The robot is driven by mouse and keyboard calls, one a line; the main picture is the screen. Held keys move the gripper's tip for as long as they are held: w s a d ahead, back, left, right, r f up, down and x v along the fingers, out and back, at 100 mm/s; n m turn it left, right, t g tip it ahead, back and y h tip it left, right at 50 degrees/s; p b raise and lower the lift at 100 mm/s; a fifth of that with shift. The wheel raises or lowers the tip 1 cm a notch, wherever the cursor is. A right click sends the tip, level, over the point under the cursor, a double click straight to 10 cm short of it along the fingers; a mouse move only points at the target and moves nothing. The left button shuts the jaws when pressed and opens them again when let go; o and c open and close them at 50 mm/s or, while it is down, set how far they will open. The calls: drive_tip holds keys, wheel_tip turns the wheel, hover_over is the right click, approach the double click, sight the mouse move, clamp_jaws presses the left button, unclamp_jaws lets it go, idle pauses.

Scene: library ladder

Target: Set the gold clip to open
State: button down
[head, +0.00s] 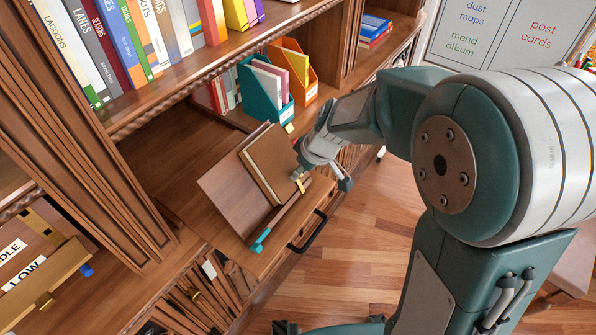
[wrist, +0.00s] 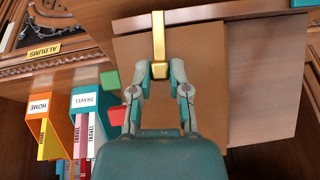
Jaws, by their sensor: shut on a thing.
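The gold clip (head: 299,183) sits at the lower edge of a brown album or board (head: 275,158) that leans on a tilted wooden rest (head: 225,187). In the wrist view the clip (wrist: 159,40) is a narrow gold strip running over the edge of the brown board (wrist: 210,70). My gripper (wrist: 159,74) is shut on the lower end of the clip, a finger on each side. In the head view my gripper (head: 318,172) reaches the clip from the right and hides part of it. The exact angle of the clip is hard to tell.
A teal piece (head: 261,240) is at the near end of the rest's ledge. A black handle (head: 308,232) is on the front below. Teal (head: 262,95) and orange (head: 293,72) file holders stand behind. Bookshelves rise at the left; the wooden floor (head: 345,262) is clear at the right.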

sight(311, 181)
drive_tip(key=m+y, duration=0.1)
drive_tip(key=w+d+m+g, duration=0.1)
drive_tip(key=m, duration=0.1)
drive_tip(key=shift+w+d+f+y, duration=0.15)
drive_tip(key=shift+d+f+y, duration=0.15)
drive_tip(key=shift+f+y, duration=0.1)
drive_tip(key=m+y, duration=0.1)
drive_tip(key=d+m+g, duration=0.1)
drive_tip(key=m, duration=0.1)
drive_tip(key=shift+w+d+f+y, duration=0.2)
drive_tip(key=shift+w+f+y, duration=0.2)
drive_tip(key=m, duration=0.1)
drive_tip(key=d+f+m+y, duration=0.1)
drive_tip(key=m+y, duration=0.1)
drive_tip(key=shift+w+d+f+m+g, duration=0.15)
drive_tip(key=shift+d+f+m+g, duration=0.1)
drive_tip(key=shift+m+g, duration=0.15)
drive_tip(key=shift+d+f+m+t+y, duration=0.15)
drive_tip(key=shift+d+f+m+y, duration=0.2)
drive_tip(key=shift+m+y, duration=0.5)
drive_tip(key=shift+d+f+m+t+y, duration=0.2)
drive_tip(key=shift+f+m+y, duration=0.25)
drive_tip(key=shift+m, duration=0.7)
drive_tip(key=shift+s, duration=0.25)
drive_tip(key=c, duration=0.6)
unclamp_jaws()
drive_tip(key=shift+d, duration=0.1)
